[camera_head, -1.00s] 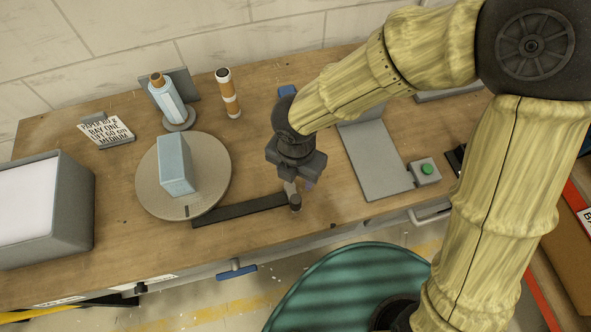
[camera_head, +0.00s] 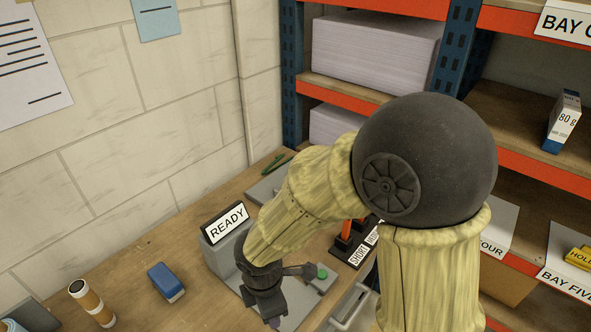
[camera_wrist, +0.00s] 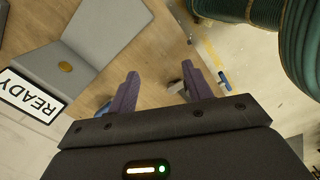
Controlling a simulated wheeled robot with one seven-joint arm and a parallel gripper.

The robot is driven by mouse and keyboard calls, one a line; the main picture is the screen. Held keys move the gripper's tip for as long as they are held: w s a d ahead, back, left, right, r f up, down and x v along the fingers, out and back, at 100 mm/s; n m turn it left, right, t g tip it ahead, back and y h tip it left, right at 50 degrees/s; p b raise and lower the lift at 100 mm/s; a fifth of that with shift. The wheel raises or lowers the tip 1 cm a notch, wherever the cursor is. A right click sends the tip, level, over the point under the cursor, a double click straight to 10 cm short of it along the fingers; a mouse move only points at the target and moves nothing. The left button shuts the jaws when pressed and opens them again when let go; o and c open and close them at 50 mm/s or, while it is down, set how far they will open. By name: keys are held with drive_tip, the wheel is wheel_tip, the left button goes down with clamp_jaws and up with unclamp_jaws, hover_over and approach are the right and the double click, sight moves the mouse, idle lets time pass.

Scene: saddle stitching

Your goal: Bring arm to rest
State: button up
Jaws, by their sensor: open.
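My gripper (camera_wrist: 160,92) shows in the wrist view with its two purple fingers spread apart and nothing between them. In the head view my gripper (camera_head: 270,312) hangs above the workbench (camera_head: 150,250), just in front of a grey machine with a READY sign (camera_head: 226,224). The fingertips are mostly hidden or too small there. The READY sign also shows in the wrist view (camera_wrist: 33,98), at the left, beside the grey machine.
A green button (camera_head: 322,272) on a grey box is close beside my gripper. A blue stapler-like object (camera_head: 166,282) and an orange-banded cylinder (camera_head: 92,303) stand to the left. Shelves with paper stacks (camera_head: 375,50) rise behind at the right.

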drive_tip(key=w+d+r+m+t, duration=0.1)
drive_tip(key=d+r+m, duration=0.1)
drive_tip(key=d+m, duration=0.8)
drive_tip(key=w+d+r+m+t, duration=0.1)
drive_tip(key=w+d+r+m, duration=0.1)
drive_tip(key=d+m, duration=0.9)
drive_tip(key=shift+w+r+m, duration=0.15)
drive_tip(key=shift+r+m, duration=0.15)
drive_tip(key=shift+m, duration=0.5)
